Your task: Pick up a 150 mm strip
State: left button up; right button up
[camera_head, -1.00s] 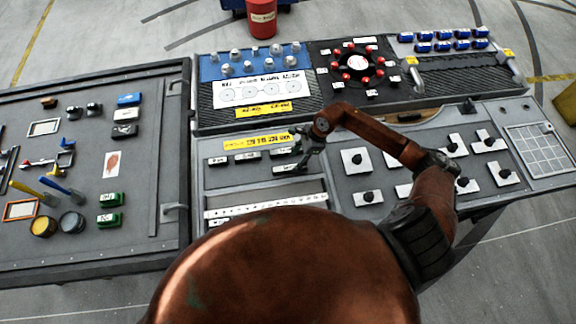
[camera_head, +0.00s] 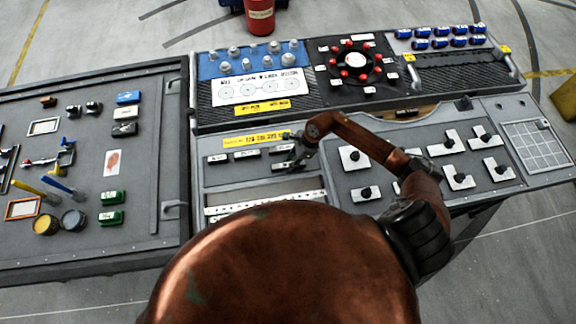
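Light perforated strips (camera_head: 265,206) lie in the front part of the middle tray, partly hidden behind my own body. Which of them is 150 mm long cannot be read. My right gripper (camera_head: 293,152) is above the right end of the row of small labelled blocks, beyond the strips in the picture. Its fingers look spread apart, with nothing visible between them. A labelled block (camera_head: 283,167) is close below it, and whether they touch is not clear. My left gripper is not in view.
Dark labelled blocks (camera_head: 248,154) sit below a yellow label (camera_head: 256,139). White angle plates with black knobs (camera_head: 461,181) stand to the right. A grey board (camera_head: 60,240) with tools and pots is at left. The rear tray (camera_head: 440,75) holds red-knobbed and blue parts.

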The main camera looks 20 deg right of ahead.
grip_shut()
jog(key=shift+r, duration=0.1)
